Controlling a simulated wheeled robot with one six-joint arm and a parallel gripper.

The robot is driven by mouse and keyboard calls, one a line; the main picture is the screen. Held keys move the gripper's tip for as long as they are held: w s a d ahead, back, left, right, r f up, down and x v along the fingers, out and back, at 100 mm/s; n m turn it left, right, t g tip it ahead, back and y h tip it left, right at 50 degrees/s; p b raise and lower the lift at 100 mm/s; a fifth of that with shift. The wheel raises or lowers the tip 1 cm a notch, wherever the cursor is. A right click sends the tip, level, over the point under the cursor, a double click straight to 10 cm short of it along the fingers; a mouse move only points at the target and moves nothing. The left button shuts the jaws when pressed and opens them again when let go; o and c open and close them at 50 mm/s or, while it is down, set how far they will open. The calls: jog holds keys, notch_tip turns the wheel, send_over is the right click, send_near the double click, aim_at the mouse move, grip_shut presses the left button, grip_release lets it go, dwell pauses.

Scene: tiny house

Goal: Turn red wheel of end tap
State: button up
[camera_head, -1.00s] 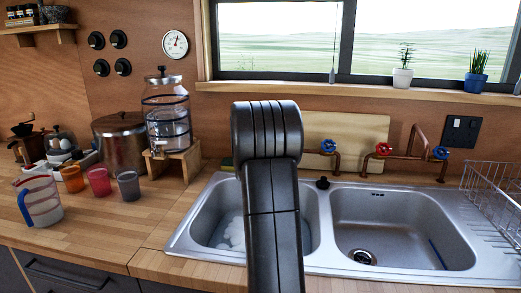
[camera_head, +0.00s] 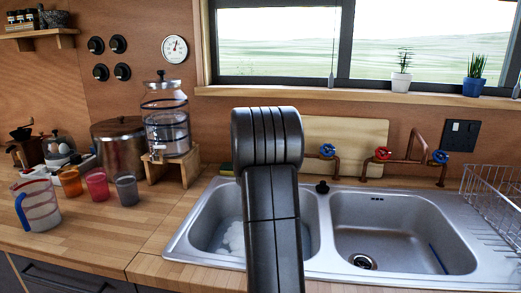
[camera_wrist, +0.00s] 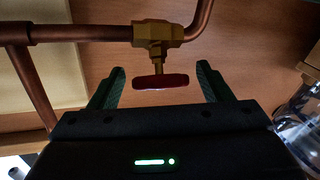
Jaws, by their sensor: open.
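In the wrist view a dark red wheel (camera_wrist: 160,81) shows almost edge-on, on a brass valve (camera_wrist: 158,35) joined to copper pipes. My gripper (camera_wrist: 160,68) is open, with one finger on each side of the wheel and a visible gap at both sides. In the head view a red wheel (camera_head: 382,153) sits on the copper pipework behind the sink, between a left blue wheel (camera_head: 328,150) and a right blue wheel (camera_head: 440,156). My gripper is not visible in that view; my arm stands in front. I cannot tell from the pictures whether both red wheels are the same.
The double sink (camera_head: 400,215) lies below the pipes, with a wire rack (camera_head: 495,192) at its right. A pale board (camera_head: 355,130) leans on the wall. A glass dispenser (camera_head: 166,118), a metal pot (camera_head: 120,148) and a measuring jug (camera_head: 38,206) stand on the left counter.

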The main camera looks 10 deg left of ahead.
jog(key=b+v, duration=0.1)
jog(key=v, duration=1.2)
jog(key=shift+s+d, duration=0.15)
jog(key=shift+s, duration=0.2)
